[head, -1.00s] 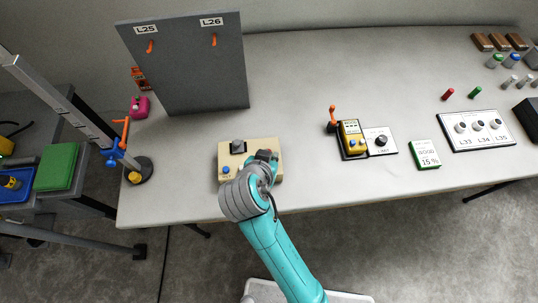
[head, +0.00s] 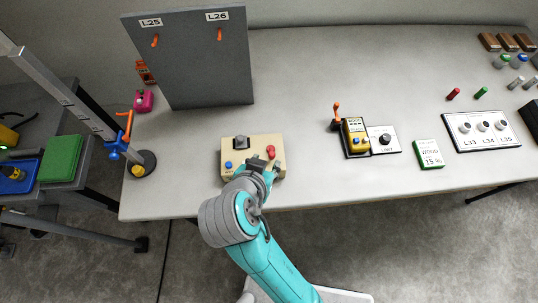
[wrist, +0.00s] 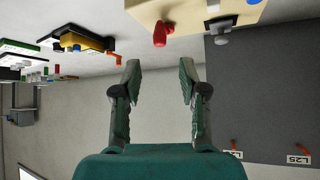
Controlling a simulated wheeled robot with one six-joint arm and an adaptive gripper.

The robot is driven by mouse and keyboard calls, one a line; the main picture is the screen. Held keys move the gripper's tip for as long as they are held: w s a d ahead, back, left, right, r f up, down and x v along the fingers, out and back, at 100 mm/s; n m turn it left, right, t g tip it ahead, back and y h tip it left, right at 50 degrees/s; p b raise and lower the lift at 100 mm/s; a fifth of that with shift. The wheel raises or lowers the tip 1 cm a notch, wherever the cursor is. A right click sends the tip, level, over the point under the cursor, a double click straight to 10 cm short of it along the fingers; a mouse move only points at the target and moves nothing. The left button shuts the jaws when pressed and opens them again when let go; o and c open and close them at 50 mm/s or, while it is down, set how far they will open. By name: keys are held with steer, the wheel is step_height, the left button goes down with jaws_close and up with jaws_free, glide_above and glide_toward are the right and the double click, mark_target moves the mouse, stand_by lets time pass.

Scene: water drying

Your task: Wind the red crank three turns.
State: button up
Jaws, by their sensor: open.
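The red crank (head: 271,151) stands at the right part of a cream box (head: 237,154) on the workbench. It shows in the wrist view as a red knob (wrist: 160,34) hanging from the box's edge, the picture being roughly upside down. My gripper (head: 266,170) is just in front of the crank at the box's near right side. In the wrist view its two fingers (wrist: 159,78) are apart with nothing between them, and the red knob lies beyond the tips, apart from them. The crank's arm is not clearly visible.
The cream box also carries a grey knob (head: 241,142) and a blue button (head: 228,164). A grey panel (head: 190,65) with orange hooks stands behind it. A yellow meter (head: 355,135) is to the right. The bench between them is clear.

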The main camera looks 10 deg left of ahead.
steer(key=v, duration=0.3)
steer(key=shift+s+r, duration=0.25)
stand_by(0.4)
steer(key=d+f+n, duration=0.1)
steer(key=d+f, duration=0.2)
steer(key=d+f+n+t+y, duration=0.1)
steer(key=d+f, duration=0.2)
steer(key=d, duration=0.1)
steer(key=d+f+n, duration=0.1)
steer(key=d+f, duration=0.2)
steer(key=d, duration=0.1)
steer(key=shift+w+d+f, duration=0.1)
steer(key=shift+w+f, duration=0.15)
steer(key=shift+w, duration=0.15)
steer(key=s+d+f+t+y, duration=0.2)
steer(key=s+d, duration=0.8)
steer(key=s, duration=0.3)
steer(key=s+d+r+m+t+h, duration=0.1)
steer(key=s+d+r+t+h, duration=0.1)
steer(key=s+r, duration=0.4)
steer(key=s+d, duration=0.1)
steer(key=s, duration=0.1)
steer(key=shift+s+d+m+t, duration=0.3)
steer(key=shift+s+d+t, duration=0.05)
steer(key=shift+t, duration=0.05)
